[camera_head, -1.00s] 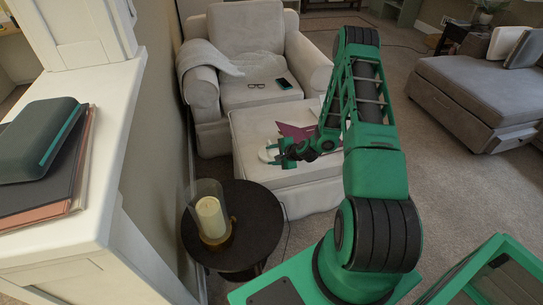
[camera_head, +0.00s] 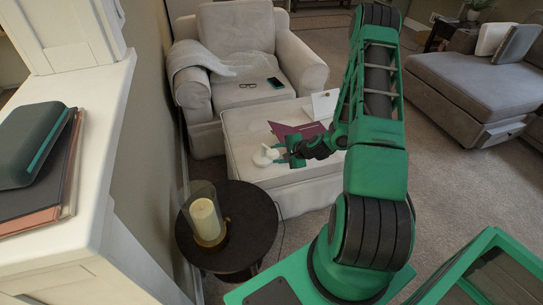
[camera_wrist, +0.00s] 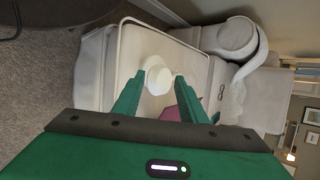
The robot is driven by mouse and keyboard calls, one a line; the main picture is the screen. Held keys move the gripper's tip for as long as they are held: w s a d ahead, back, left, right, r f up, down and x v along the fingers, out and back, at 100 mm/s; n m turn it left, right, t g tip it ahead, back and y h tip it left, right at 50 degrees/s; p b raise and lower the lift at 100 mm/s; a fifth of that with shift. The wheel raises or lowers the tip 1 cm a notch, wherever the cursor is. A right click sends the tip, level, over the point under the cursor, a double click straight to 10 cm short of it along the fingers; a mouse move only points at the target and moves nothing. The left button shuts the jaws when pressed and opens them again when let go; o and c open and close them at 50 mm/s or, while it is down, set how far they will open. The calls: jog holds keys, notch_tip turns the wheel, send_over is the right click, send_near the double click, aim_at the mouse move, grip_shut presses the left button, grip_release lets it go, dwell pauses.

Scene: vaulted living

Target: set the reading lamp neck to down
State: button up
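A small white object, which looks like the reading lamp (camera_head: 262,159), stands on the pale ottoman (camera_head: 245,132) near its left edge. It has a round base, with a rounded part above it. In the wrist view the lamp (camera_wrist: 157,79) shows as a white disc with a smaller piece beneath, just beyond and between the fingertips. My gripper (camera_head: 283,158) is right beside the lamp, on its right in the head view. In the wrist view my gripper (camera_wrist: 160,88) has its two green fingers wide apart. Contact with the lamp and its neck angle cannot be told.
The armchair behind holds glasses (camera_head: 248,86) and a phone (camera_head: 275,82). A round black side table (camera_head: 255,225) bears a candle (camera_head: 205,218) in glass. A white cabinet stands left.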

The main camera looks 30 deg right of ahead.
jog(key=shift+s+d+r, duration=0.1)
jog(key=shift+s+r, duration=0.15)
jog(key=shift+s, duration=0.05)
jog(key=shift+r, duration=0.1)
